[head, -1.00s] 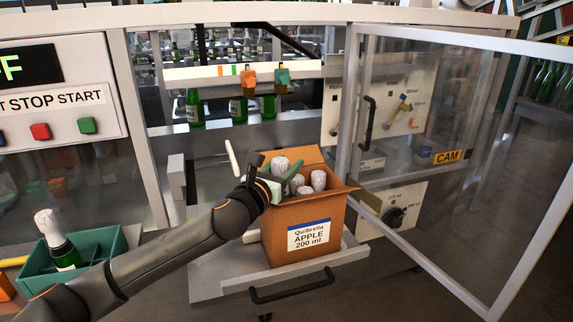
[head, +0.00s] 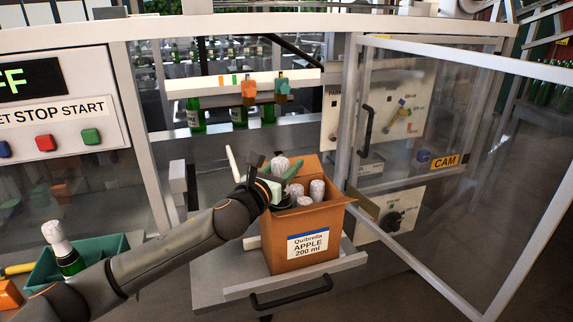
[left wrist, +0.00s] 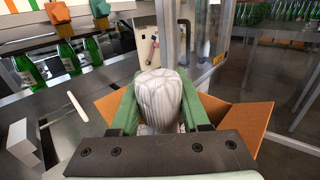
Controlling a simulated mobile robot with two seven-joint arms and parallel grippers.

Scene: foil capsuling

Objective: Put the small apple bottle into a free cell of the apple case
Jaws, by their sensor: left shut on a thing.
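The apple case is an open cardboard box (head: 303,247) labelled "Quibrella APPLE 200 ml", standing on a grey shelf with a black handle. Several white-foiled bottles (head: 317,190) show inside it. My left gripper (head: 282,180) is over the left part of the case opening. In the left wrist view its green fingers (left wrist: 160,100) are shut on a white-foiled bottle top (left wrist: 160,97), the small apple bottle. The bottle's lower part is hidden, so its depth in a cell cannot be told. My right gripper is not in view.
The case flaps (left wrist: 236,118) stand open around the gripper. An open clear door (head: 440,170) stands to the right. A teal tray (head: 100,250) with one foiled bottle (head: 62,245) is at the lower left. Green bottles (head: 239,112) stand behind the case.

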